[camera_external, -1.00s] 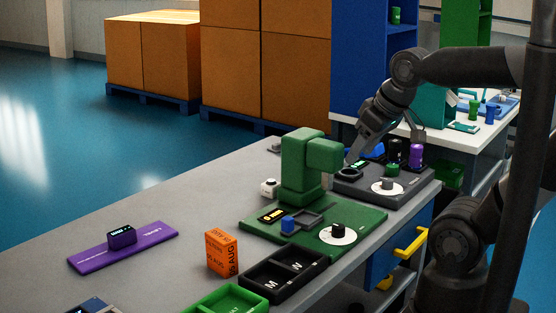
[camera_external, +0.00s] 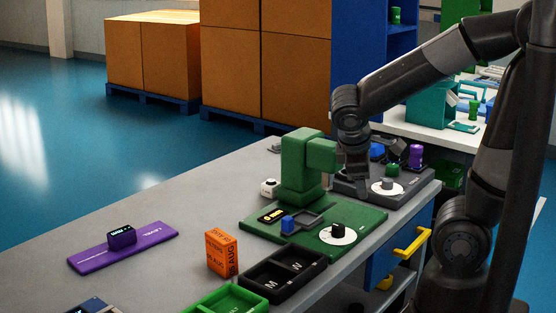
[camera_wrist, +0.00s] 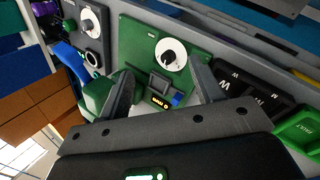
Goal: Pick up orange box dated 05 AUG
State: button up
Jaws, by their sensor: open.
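The orange box (camera_external: 221,253) stands upright on the grey table, left of the black tray. Dark print on its side reads "AUG"; the day number is too small to be sure of. It does not show in the wrist view. My gripper (camera_external: 362,187) hangs fingers down beside the green press, over the near edge of the dark grey station, well to the right of and behind the orange box. In the wrist view my gripper (camera_wrist: 160,82) has its fingers spread, with the green station between and beyond them and nothing held.
The green press (camera_external: 302,165) rises from its green base (camera_external: 360,238) between my gripper and the orange box. A black two-pocket tray (camera_external: 283,277) and green tray (camera_external: 228,301) lie right of and in front of the box. A purple plate (camera_external: 85,262) lies left, with bare table between.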

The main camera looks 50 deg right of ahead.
jog(key=w+f+n+t+h, duration=0.2)
jog(key=w+f+n+h, duration=0.1)
jog(key=w+n+h, duration=0.3)
jog(key=n+t+y, duration=0.9)
jog(key=n+t, duration=0.6)
jog(key=n, duration=0.7)
send_near(211, 231)
jog(key=shift+s+d+r, duration=0.1)
jog(key=shift+s+d, duration=0.05)
jog(key=shift+s, duration=0.15)
jog(key=shift+w+f, duration=0.15)
jog(key=shift+f, duration=0.1)
jog(key=shift+w, duration=0.3)
jog(key=w, duration=0.4)
jog(key=w+d, duration=0.1)
jog(key=w, duration=0.1)
jog(key=shift+w+d, duration=0.1)
jog(key=shift+w, duration=0.25)
jog(key=shift+c, duration=0.3)
